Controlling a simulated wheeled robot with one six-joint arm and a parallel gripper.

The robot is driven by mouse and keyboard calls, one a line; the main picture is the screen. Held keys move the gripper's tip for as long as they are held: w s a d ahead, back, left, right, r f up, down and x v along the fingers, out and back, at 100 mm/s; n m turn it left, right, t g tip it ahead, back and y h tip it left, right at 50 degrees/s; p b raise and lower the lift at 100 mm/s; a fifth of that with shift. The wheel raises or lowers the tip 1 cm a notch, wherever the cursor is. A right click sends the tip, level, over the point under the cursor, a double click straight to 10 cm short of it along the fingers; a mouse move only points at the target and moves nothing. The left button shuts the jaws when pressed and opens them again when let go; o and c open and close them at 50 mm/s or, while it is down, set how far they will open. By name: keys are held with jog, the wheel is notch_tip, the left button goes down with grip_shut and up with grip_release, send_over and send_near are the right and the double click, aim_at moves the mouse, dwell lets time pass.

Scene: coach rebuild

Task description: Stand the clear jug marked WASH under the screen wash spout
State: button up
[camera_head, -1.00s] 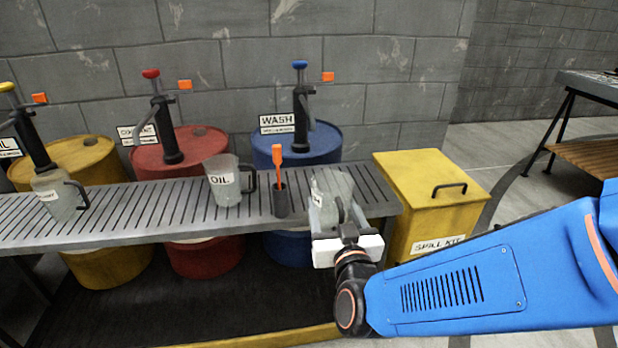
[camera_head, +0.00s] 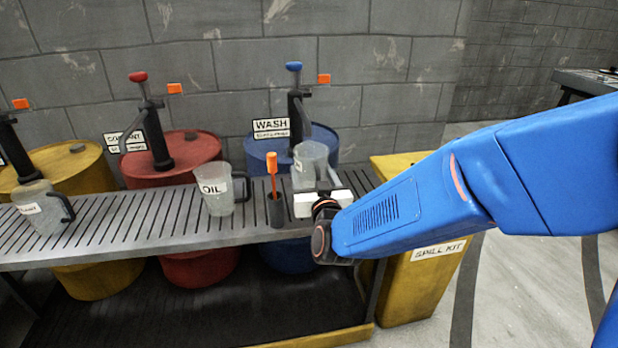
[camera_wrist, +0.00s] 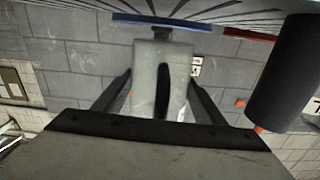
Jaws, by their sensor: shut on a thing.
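A clear jug (camera_head: 310,158) is held by my gripper (camera_head: 318,190) in front of the blue drum, a little right of the pump with the blue knob. The jug looks upright; any marking on it is not readable. In the wrist view the jug (camera_wrist: 148,70) fills the space between my two fingers (camera_wrist: 160,95), its dark handle towards me. The screen wash pump (camera_head: 297,110) stands on the blue drum (camera_head: 258,150) beside a WASH sign (camera_head: 272,125). Whether the jug's base touches the slatted bench (camera_head: 130,222) is hidden by my gripper.
An orange-handled tool (camera_head: 272,165) stands in a black holder (camera_head: 276,210) just left of my gripper. A jug marked OIL (camera_head: 216,190) and another labelled jug (camera_head: 42,212) stand on the bench. A yellow spill kit box (camera_head: 425,280) is at the right, partly behind my arm.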

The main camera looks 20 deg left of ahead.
aim_at(309, 177)
jog(key=shift+x, duration=1.95)
jog(key=shift+f, duration=1.75)
jog(key=shift+s, duration=0.1)
jog(key=o, duration=1.2)
jog(key=shift+f, duration=0.1)
jog(key=v, duration=1.2)
